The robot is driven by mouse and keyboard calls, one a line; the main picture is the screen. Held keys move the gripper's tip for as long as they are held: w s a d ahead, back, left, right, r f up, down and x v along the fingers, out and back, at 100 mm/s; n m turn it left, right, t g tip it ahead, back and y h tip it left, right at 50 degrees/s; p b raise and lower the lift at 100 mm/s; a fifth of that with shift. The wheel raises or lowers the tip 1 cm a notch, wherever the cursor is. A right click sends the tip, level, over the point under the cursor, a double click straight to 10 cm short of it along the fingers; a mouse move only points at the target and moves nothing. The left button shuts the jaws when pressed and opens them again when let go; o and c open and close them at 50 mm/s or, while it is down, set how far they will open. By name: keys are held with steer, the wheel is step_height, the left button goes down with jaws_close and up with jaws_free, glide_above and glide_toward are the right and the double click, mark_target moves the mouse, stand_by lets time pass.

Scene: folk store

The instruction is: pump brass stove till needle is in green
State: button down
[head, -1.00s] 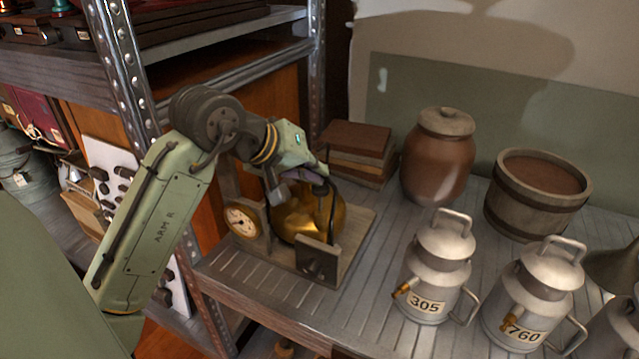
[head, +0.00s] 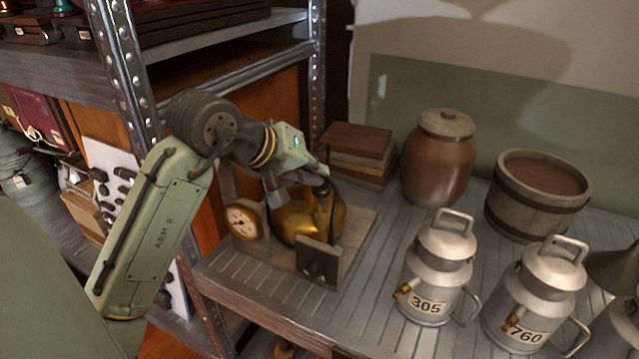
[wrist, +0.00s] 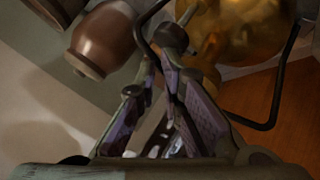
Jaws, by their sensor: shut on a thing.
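The brass stove (head: 306,222) is a round golden tank on a wooden base board (head: 348,262). A round pale gauge (head: 241,221) stands upright at its left; its needle is too small to read. My gripper (head: 306,180) is just above the top of the tank. In the wrist view the tank is at the top (wrist: 240,30), and my gripper's fingers (wrist: 166,72) come together at a dark rounded pump knob (wrist: 172,38). The grip on the knob is partly hidden. A dark bent rod or hose (wrist: 275,95) passes beside the tank.
Metal cans marked 305 (head: 437,270) and 760 (head: 535,295) stand to the right on the slatted table. A brown lidded jar (head: 438,165), a wooden tub (head: 535,205) and stacked blocks (head: 358,142) stand behind. A metal shelf post (head: 128,75) is close to my arm at the left.

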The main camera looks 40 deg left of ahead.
mark_target(319, 189)
steer(key=shift+d+f+g+b, duration=0.2)
steer(key=shift+d+f, duration=0.1)
steer(key=shift+f, duration=0.65)
steer(key=shift+d+f+g+b, duration=0.15)
steer(key=shift+d+f, duration=0.1)
steer(key=shift+f, duration=0.65)
steer(key=shift+r, duration=0.1)
steer(key=shift+w+d+r+p, duration=0.15)
steer(key=shift+r+p, duration=0.25)
steer(key=shift+p, duration=0.05)
steer(key=shift+w+d+r+p, duration=0.1)
steer(key=shift+w+r+p, duration=0.05)
steer(key=shift+r+p, duration=0.3)
steer(key=r+p, duration=0.4)
steer(key=r, duration=0.1)
steer(key=shift+w+p, duration=0.3)
steer(key=shift+p, duration=0.05)
steer(key=shift+s+a, duration=0.1)
steer(key=shift+a, duration=0.1)
steer(key=shift+a+r, duration=0.1)
steer(key=shift+r, duration=0.05)
steer(key=shift+s, duration=0.15)
